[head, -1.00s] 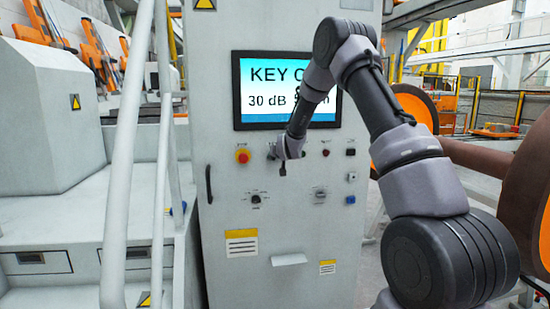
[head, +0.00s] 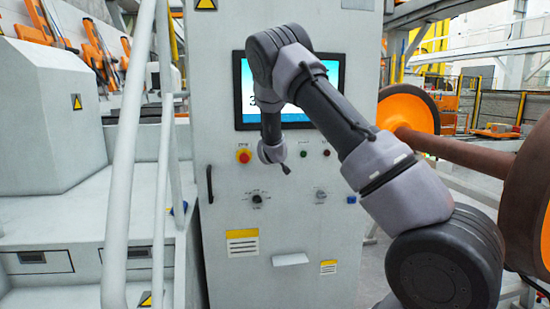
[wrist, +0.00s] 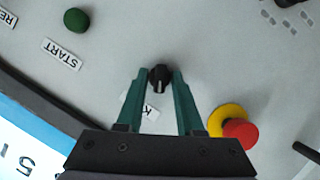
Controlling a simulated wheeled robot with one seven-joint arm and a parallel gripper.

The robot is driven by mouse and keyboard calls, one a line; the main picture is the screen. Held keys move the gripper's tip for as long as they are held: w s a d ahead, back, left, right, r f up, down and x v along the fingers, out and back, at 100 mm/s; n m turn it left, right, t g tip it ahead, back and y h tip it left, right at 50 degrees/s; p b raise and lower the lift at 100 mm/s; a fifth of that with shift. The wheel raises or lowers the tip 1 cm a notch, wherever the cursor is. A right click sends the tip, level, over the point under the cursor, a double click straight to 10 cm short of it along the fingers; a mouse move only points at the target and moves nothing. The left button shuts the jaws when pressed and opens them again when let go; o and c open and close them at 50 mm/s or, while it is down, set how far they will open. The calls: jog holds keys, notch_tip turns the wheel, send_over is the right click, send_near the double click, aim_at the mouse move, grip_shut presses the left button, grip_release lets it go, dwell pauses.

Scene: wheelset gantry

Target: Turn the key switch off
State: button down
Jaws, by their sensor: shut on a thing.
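The key switch (wrist: 160,80) is a small black knob on the light grey cabinet panel, seen in the wrist view. The two teal fingers of my gripper (wrist: 162,92) are shut on it, one on each side. Its white label, partly covered by my right finger's side, shows a letter K. In the head view my gripper (head: 286,168) is at the panel, right of the emergency button, and my wrist hides the switch.
A red emergency button on a yellow ring (wrist: 236,130) sits close beside my gripper. A green START button (wrist: 76,20) is further left in the wrist view. A rotary selector (head: 257,198) is below. A handrail (head: 128,160) stands left, a wheelset axle (head: 455,150) right.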

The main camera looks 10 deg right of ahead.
dwell(0.5)
jog(key=c, duration=0.8)
grip_release()
jog(key=shift+c, duration=0.2)
jog(key=shift+s, duration=0.1)
jog(key=v, duration=1)
jog(key=shift+s, duration=0.3)
jog(key=shift+r, duration=0.1)
